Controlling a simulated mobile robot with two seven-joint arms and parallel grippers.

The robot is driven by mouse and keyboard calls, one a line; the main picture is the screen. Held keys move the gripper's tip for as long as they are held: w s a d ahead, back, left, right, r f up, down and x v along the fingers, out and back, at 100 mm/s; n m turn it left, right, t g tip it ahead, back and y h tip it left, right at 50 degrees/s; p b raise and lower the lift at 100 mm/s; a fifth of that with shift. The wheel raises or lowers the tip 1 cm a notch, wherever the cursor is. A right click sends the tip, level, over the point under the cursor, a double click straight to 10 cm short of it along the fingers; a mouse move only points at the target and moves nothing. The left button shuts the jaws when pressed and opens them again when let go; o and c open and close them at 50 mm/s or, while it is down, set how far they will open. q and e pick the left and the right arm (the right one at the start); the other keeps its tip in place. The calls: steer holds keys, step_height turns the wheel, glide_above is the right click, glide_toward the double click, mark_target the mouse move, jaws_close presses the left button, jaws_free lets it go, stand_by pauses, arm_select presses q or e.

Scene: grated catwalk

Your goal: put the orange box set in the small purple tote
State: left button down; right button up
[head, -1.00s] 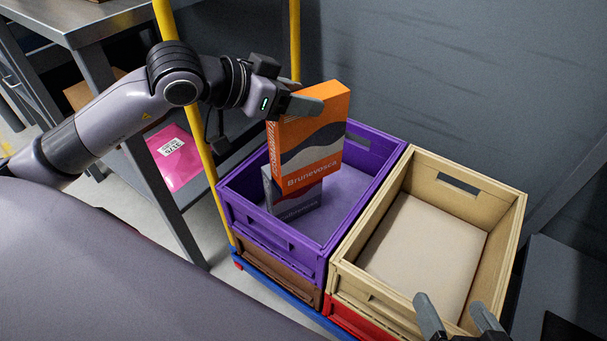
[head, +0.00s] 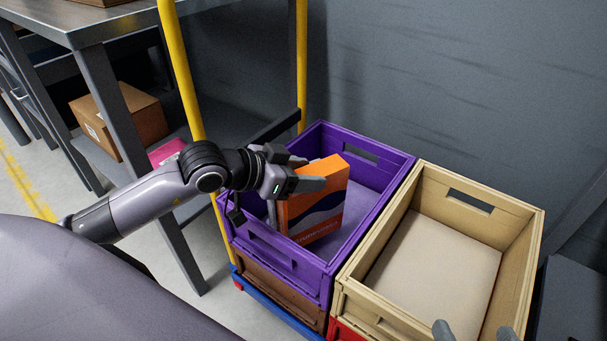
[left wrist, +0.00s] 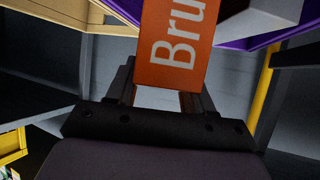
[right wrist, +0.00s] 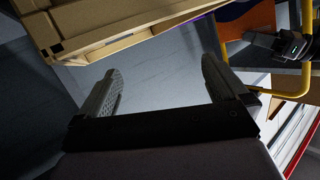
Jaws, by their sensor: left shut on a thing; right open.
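The orange box set (head: 318,205), orange with a dark wavy band and white lettering, is upright and partly down inside the small purple tote (head: 385,160). My left gripper (head: 308,172) is shut on its upper part. In the left wrist view the orange box (left wrist: 172,50) stands between the fingers (left wrist: 165,95). I cannot tell whether the box touches the tote floor.
The tan crate (head: 518,235), right beside the purple tote, has a bare floor. A brown crate (head: 285,285) is under the tote. Yellow posts (head: 181,75) stand behind and left. A metal table (head: 100,22) and a cardboard box (head: 135,125) are at the left.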

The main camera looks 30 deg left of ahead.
arm_select(q)
steer(key=shift+f+b, duration=0.15)
steer(key=shift+b, duration=0.25)
arm_select(e)
steer(key=shift+d+f, duration=0.1)
steer(key=shift+f, duration=0.1)
arm_select(q)
steer(key=shift+f+b, duration=0.35)
steer(key=shift+b, duration=0.2)
arm_select(e)
steer(key=shift+d+r+n+t, duration=0.2)
steer(key=shift+d+n+t, duration=0.1)
steer(key=shift+d+t, duration=0.1)
steer(key=shift+s+r, duration=0.1)
steer(key=shift+r, duration=0.05)
arm_select(q)
steer(key=shift+c, duration=2.2)
jaws_free()
arm_select(e)
steer(key=shift+s, duration=0.15)
